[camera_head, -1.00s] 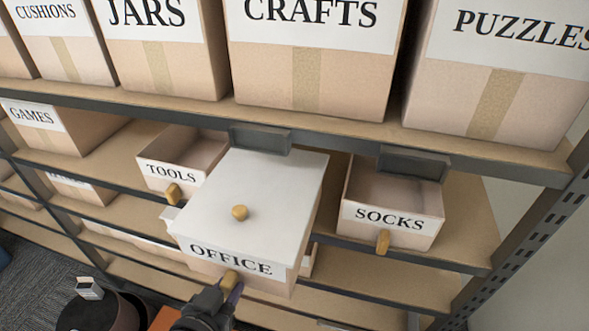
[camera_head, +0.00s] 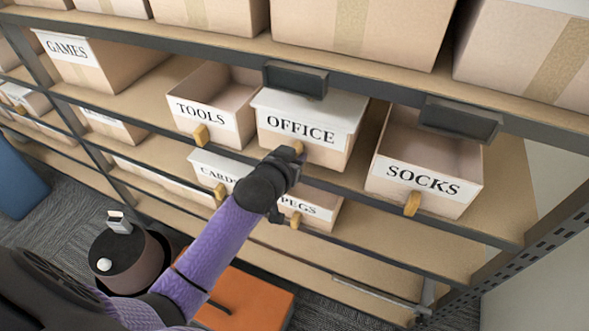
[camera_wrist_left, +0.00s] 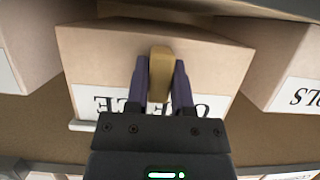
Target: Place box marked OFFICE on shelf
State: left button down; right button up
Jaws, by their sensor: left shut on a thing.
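The OFFICE box (camera_head: 308,122) is a cardboard box with a white lid and label. It stands on the shelf (camera_head: 352,180) between the TOOLS box (camera_head: 212,100) and the SOCKS box (camera_head: 425,172). My left gripper (camera_head: 290,154) is at its front, shut on its wooden knob. In the left wrist view, the gripper's fingers (camera_wrist_left: 161,85) close around the knob (camera_wrist_left: 160,70), with the OFFICE box (camera_wrist_left: 95,50) behind, its lettering upside down. My right gripper is not in view.
A higher shelf edge (camera_head: 220,50) with dark plates runs just above the box. Below are the CARDS box (camera_head: 212,172) and the PEGS box (camera_head: 318,208). A dark round bin (camera_head: 120,262) and an orange box (camera_head: 245,298) stand on the carpet.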

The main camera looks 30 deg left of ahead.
pick_arm(q)
notch_tip(320, 180, down, 3)
jog(key=shift+f+b, duration=0.2)
jog(key=shift+b, duration=0.45)
jog(key=shift+c, duration=2.4)
grip_release()
